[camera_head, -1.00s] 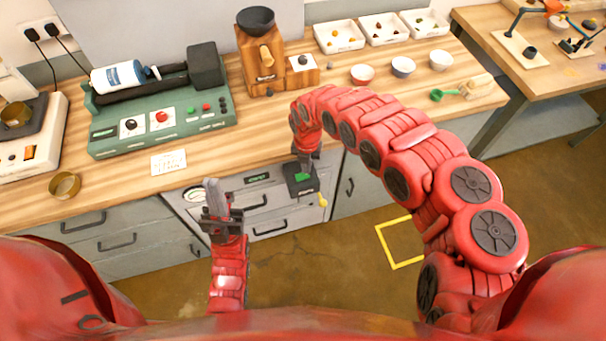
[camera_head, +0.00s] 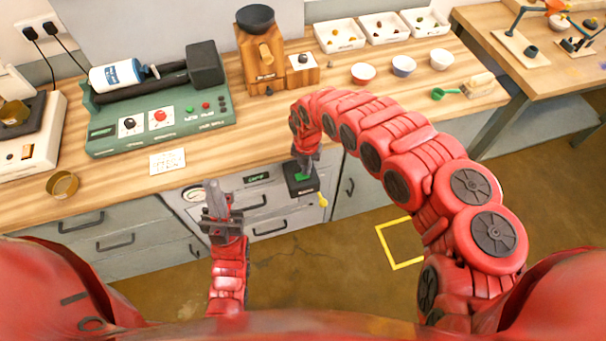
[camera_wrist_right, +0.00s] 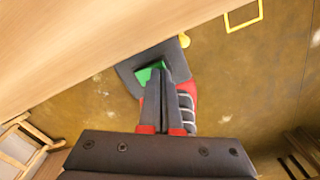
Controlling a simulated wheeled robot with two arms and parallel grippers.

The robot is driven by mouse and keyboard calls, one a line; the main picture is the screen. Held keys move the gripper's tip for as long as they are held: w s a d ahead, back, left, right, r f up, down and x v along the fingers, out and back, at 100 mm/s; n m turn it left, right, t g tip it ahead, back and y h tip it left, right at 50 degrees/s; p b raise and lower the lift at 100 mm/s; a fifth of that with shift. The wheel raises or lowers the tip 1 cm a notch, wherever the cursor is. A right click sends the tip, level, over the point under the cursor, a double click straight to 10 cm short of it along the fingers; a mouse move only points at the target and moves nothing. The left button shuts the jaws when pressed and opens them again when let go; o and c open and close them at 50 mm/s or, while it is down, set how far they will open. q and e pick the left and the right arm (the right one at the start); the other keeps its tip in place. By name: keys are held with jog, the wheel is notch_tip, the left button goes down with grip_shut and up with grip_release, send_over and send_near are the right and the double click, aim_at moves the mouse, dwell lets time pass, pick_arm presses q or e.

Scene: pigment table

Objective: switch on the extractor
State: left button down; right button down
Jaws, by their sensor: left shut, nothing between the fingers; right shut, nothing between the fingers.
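A dark switch box with a green button (camera_head: 302,177) sits at the front of the cabinet under the counter edge, and a yellow knob (camera_head: 323,200) shows at its lower right. My right gripper (camera_head: 303,163) is shut and empty, pointing down at this box. In the right wrist view, its closed fingertips (camera_wrist_right: 166,72) are right at the green button (camera_wrist_right: 149,73) and cover part of it. I cannot tell whether the button is pressed. My left gripper (camera_head: 213,187) is shut and empty, in front of the drawers, left of the box.
A green machine (camera_head: 160,125) with red and black knobs stands on the counter. A wooden grinder (camera_head: 263,55), white trays (camera_head: 340,36) and small bowls (camera_head: 363,73) stand behind. A small metal dish (camera_head: 63,184) and a card (camera_head: 168,162) lie near the counter's edge.

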jog(key=shift+f, duration=0.35)
jog(key=shift+s+r, duration=0.1)
jog(key=shift+r+p, duration=0.65)
jog(key=shift+r, duration=0.25)
notch_tip(320, 180, up, 5)
jog(key=p, duration=0.4)
jog(key=shift+r, duration=0.1)
